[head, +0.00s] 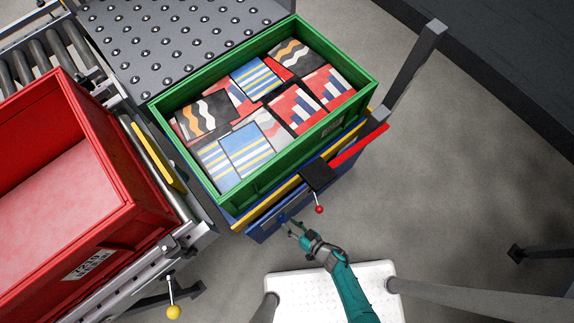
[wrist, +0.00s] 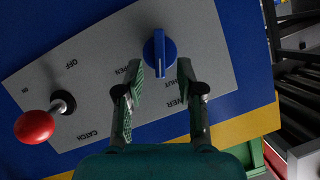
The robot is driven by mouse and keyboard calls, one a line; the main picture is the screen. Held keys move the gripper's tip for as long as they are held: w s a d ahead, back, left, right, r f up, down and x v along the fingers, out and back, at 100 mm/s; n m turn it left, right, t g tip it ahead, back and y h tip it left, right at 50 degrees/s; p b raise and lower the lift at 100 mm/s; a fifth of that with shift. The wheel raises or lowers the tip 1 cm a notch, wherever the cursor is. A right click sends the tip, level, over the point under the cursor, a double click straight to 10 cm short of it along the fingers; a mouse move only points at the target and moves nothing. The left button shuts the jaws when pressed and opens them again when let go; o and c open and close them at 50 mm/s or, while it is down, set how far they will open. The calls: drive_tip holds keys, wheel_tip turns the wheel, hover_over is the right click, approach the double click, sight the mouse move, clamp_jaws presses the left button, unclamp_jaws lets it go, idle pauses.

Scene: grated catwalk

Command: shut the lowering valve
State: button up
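The lowering valve is a blue knob (wrist: 160,54) on a grey label plate (wrist: 75,88) with upside-down lettering. Its pale pointer line runs nearly up and down in the wrist view, its lower end towards lettering that looks like "SHUT"; "OPEN" is at lower left. My gripper (wrist: 160,70) is open, one finger each side of the knob's lower part, with gaps showing. I cannot tell its depth from the knob. In the head view my gripper (head: 290,227) is at the blue panel (head: 262,228) below the green crate; the knob is not clear there.
A red ball lever (wrist: 36,126) marked "CATCH" sticks out left of the knob; it also shows in the head view (head: 319,209). A green crate (head: 240,197) of patterned boxes stands above the panel. A red crate (head: 120,215) is on the left conveyor. Open floor lies right.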

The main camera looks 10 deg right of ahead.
sight(282, 219)
drive_tip(key=shift+x, duration=1.2)
clamp_jaws()
